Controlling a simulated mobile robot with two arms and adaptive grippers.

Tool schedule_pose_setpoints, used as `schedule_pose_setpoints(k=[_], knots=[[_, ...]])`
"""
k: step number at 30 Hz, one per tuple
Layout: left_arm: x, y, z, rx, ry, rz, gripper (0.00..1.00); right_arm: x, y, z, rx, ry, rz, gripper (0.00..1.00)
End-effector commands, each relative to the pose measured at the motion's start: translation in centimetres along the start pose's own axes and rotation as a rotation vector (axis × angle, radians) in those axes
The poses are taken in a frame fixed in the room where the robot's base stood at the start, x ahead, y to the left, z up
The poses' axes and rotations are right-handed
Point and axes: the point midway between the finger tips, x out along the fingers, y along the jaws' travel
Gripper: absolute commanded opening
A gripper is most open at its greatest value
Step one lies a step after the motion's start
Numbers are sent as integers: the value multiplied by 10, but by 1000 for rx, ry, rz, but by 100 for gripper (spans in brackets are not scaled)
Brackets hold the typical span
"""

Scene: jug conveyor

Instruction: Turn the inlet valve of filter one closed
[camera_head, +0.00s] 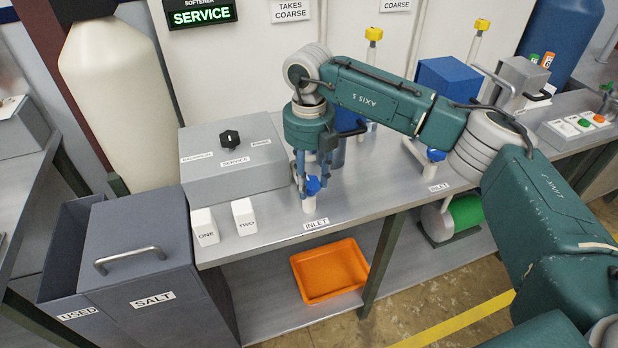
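An inlet valve with a blue handle (313,186) on a white stem stands near the bench's front edge, behind a label reading INLET (316,224). My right gripper (312,176) points down right over this handle, its fingers close around or just above it. I cannot tell whether they touch it or how far they are apart. A second blue-handled valve (436,155) with its own INLET label stands further right, clear of the gripper. No filter number is readable at either valve. A blue filter body is partly hidden behind my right gripper. My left gripper is not in view.
A grey box with a black knob (230,140) stands left of the gripper. White blocks marked ONE (205,227) and TWO (244,216) stand at the front edge. An orange tray (329,270) sits on the lower shelf. A grey SALT bin (140,255) is at left.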

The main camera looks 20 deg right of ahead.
Motion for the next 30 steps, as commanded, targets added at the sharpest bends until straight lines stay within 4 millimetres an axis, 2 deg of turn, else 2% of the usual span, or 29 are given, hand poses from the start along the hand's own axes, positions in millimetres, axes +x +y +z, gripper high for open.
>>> schedule_pose_setpoints(k=[1,3,14,17,24,30], knots=[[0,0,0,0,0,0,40,-1,0,1,3,-2,1,49],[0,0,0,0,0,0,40,-1,0,1,3,-2,1,60],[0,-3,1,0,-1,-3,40,-6,0,1,0,-2,2,60],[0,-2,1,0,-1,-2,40,-19,0,1,0,-3,2,60],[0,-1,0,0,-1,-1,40,-70,0,2,1,-6,2,60],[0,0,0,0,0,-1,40,-105,0,1,2,-4,2,60]])
